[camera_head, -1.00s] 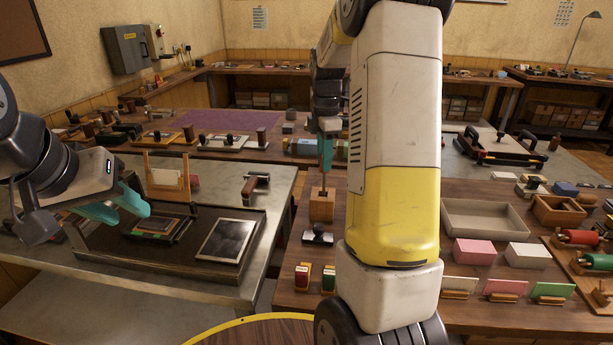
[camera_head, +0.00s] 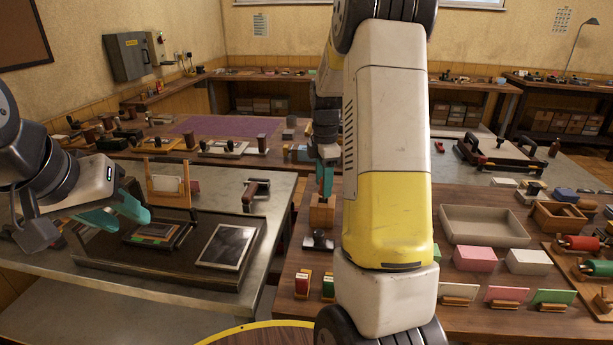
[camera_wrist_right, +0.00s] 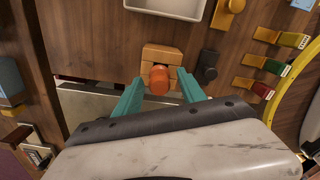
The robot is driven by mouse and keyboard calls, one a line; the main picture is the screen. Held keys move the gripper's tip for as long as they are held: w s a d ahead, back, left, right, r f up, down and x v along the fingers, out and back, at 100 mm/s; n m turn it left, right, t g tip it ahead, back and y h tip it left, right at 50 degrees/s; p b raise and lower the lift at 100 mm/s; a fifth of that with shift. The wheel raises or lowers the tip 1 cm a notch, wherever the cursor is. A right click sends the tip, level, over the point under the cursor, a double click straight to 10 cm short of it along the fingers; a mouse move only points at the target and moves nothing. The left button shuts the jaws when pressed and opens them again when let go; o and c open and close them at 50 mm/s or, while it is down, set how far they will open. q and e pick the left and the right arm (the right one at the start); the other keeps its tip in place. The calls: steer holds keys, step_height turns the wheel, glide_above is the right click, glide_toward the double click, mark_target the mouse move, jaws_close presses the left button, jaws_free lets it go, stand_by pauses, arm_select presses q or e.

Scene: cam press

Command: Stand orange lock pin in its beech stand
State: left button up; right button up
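The orange lock pin (camera_wrist_right: 159,80) shows end-on as a round orange head in the right wrist view. It overlaps the beech stand (camera_wrist_right: 162,54), and its lower end is hidden, so I cannot tell how deep it sits. In the head view the stand (camera_head: 322,212) is a small wooden block left of my right arm. My right gripper (camera_wrist_right: 160,84) has its teal fingers apart on either side of the pin, with gaps showing. In the head view this gripper (camera_head: 325,181) points down just above the stand. My left gripper (camera_head: 135,212) is over the left bench, fingers apart and empty.
A black-handled stamp (camera_head: 319,240) stands close in front of the stand. A grey tray (camera_head: 484,226) and pink and white blocks lie right of my arm. A dark tray (camera_head: 105,258) with a framed plate is on the left metal bench.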

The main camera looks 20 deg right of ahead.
steer(key=shift+r, duration=0.1)
step_height(320, 180, up, 12)
steer(key=s+a+r+m+t+y, duration=0.1)
steer(key=s+a+r+m, duration=0.2)
steer(key=s+m, duration=0.15)
steer(key=s+a+r+m+t, duration=0.2)
steer(key=s+a+m, duration=0.1)
steer(key=s, duration=0.3)
steer(key=s+a+f+m+t, duration=0.1)
steer(key=s+a+m, duration=0.2)
steer(key=s, duration=0.3)
steer(key=s+a+m+t+y, duration=0.1)
steer(key=s+a+m+t, duration=0.1)
steer(key=s+a+m, duration=0.2)
steer(key=s+m, duration=0.2)
steer(key=s, duration=0.1)
steer(key=shift+s+f, duration=0.2)
steer(key=shift+f, duration=0.2)
steer(key=shift+a, duration=0.1)
